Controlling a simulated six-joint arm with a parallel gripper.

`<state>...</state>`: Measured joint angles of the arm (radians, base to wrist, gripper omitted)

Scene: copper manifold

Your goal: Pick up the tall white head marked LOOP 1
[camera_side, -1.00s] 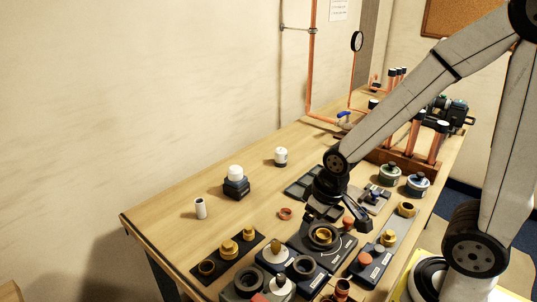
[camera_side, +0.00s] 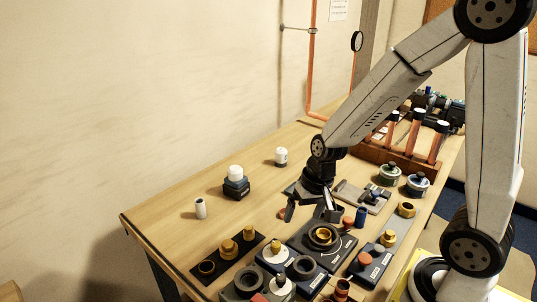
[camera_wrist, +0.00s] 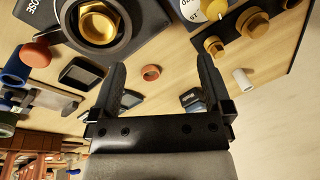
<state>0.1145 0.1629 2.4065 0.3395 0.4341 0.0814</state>
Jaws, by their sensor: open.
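Three white pieces show in the side view: a short upright cylinder (camera_side: 200,208), a white head (camera_side: 236,172) on a dark block, and a white piece with a dark band (camera_side: 281,157) farther back. No LOOP 1 marking is readable on any of them, so I cannot tell which is the named head. My gripper (camera_side: 308,212) is open and empty above the table, to the right of these pieces. In the wrist view the open jaws (camera_wrist: 162,66) point over the table; a white cylinder (camera_wrist: 243,80) lies in view beyond the right finger.
A reddish ring (camera_wrist: 151,73) shows between the jaws. A dark base with a brass fitting (camera_side: 322,235) stands in front of the gripper. A dark tray with brass pieces (camera_side: 228,257) is at front left. A wooden rack with copper tubes (camera_side: 405,160) stands behind. The left table edge is clear.

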